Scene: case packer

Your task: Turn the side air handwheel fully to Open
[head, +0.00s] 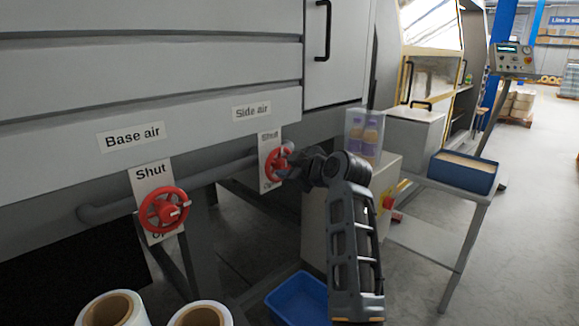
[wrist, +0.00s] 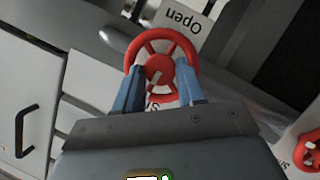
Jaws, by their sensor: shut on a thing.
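The side air handwheel (head: 272,166) is a small red spoked wheel under the "Side air" label (head: 251,111), on a white plate reading "Shut" above. My gripper (head: 288,161) reaches it from the right and partly covers it. In the wrist view the red wheel (wrist: 158,38) sits between my two blue fingers (wrist: 160,88), which are shut on its rim. The plate's "Open" word (wrist: 183,20) shows upside down beyond the wheel. "Shut" is partly hidden near the fingers. A pale mark lies near the hub; its exact setting is hard to read.
The base air handwheel (head: 163,211), also red, is on the same grey pipe (head: 110,211) to the left. A blue bin (head: 297,298) stands on the floor below. White rolls (head: 113,309) are at front left. A side table (head: 437,180) with a blue tray is at right.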

